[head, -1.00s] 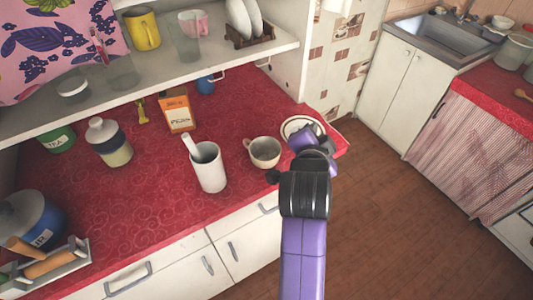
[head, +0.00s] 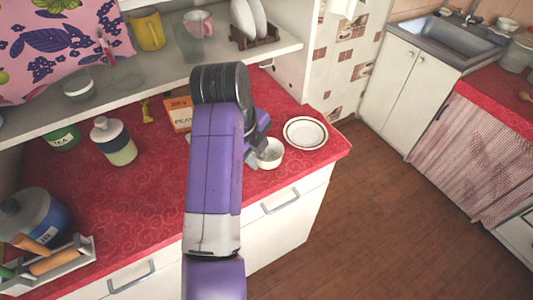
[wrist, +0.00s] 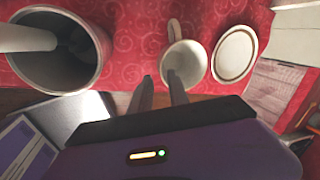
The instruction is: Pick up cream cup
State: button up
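The cream cup (head: 270,154) stands upright on the red counter, left of a plate; my arm covers its left part in the head view. In the wrist view the cup (wrist: 184,60) is just beyond my fingertips, with its handle pointing to the top of the picture. My gripper (wrist: 160,77) is open, its two fingers apart with nothing between them. The right fingertip overlaps the cup's near edge in the picture; I cannot tell whether it touches.
A white plate (head: 305,133) lies right of the cup. A shelf (head: 160,76) overhangs the counter's back. A lidded jar (head: 115,143) and a box (head: 179,112) stand further left.

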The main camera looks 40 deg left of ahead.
aim_at(260, 163)
jog(key=shift+p+x, duration=0.75)
jog(key=shift+x, duration=1.8)
jog(key=shift+w+a, duration=0.1)
jog(key=shift+w, duration=0.1)
grip_shut()
jog(key=shift+s+f, duration=0.1)
